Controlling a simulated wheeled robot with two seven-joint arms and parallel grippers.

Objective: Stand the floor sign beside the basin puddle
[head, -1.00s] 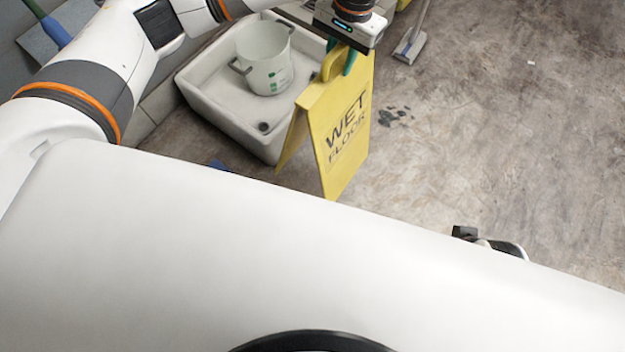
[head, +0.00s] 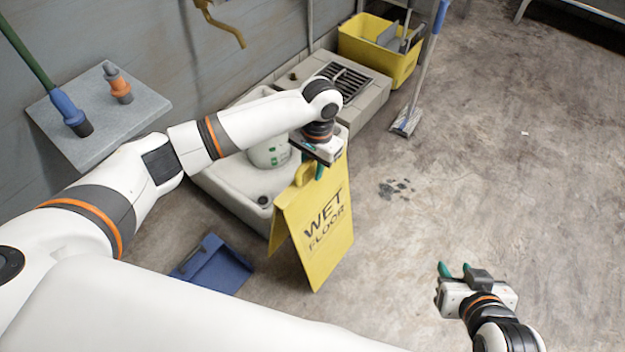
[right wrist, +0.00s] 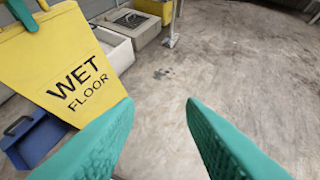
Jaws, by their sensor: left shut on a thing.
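The yellow wet floor sign (head: 325,232) is upright with its two panels spread, in front of the basin (head: 232,192). My left gripper (head: 318,168) is shut on the sign's top handle. I cannot tell whether the sign's feet touch the floor. The sign also shows at the left of the right wrist view (right wrist: 62,68), with a green fingertip on its top. The puddle (head: 397,188) is a small dark wet patch on the floor, right of the sign and apart from it. My right gripper (head: 455,270) is open and empty, right of the sign.
A white bucket (head: 270,154) stands in the basin, partly hidden by my left arm. A blue dustpan (head: 212,266) lies left of the sign. A squeegee (head: 406,120) and a yellow tub (head: 375,48) are at the back.

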